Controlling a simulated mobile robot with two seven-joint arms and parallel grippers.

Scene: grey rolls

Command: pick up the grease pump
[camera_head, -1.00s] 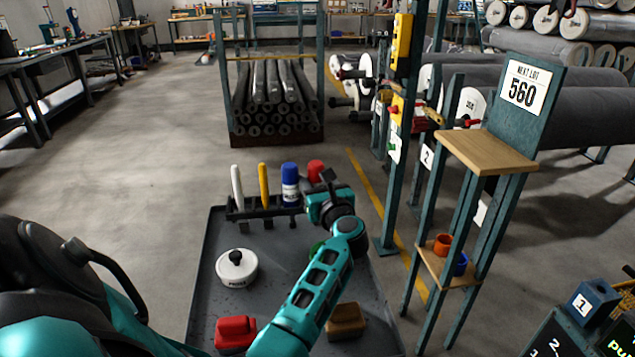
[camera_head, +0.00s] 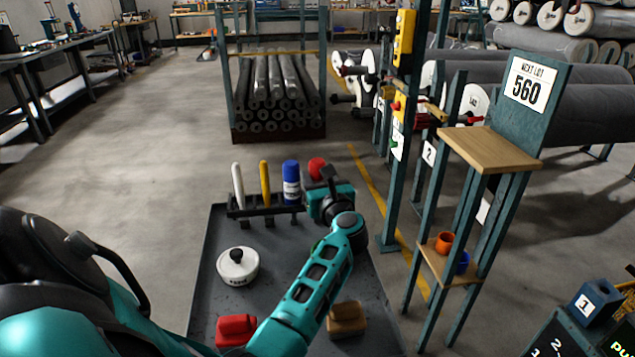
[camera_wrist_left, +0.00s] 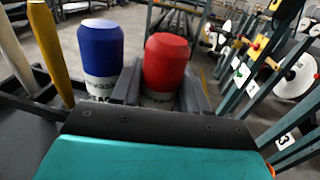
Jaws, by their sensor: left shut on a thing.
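A red-capped canister (camera_head: 316,167) stands upright at the right end of the dark rack (camera_head: 240,212) on the grey tray. I take it for the grease pump, but its label is mostly hidden. My left gripper (camera_head: 322,183) is at the canister, with my arm reaching in over the tray. In the left wrist view the red-capped canister (camera_wrist_left: 166,62) sits between the two grey fingers of my left gripper (camera_wrist_left: 163,88), which is shut on it. Its lower part is hidden behind the gripper body. My right gripper is not in view.
A blue-capped canister (camera_head: 290,182) stands close left of the red one, then yellow (camera_head: 264,183) and white (camera_head: 238,184) sticks. A white lidded pot (camera_head: 237,268), a red block (camera_head: 236,330) and a brown block (camera_head: 346,318) lie on the tray. A green post (camera_head: 387,235) stands right.

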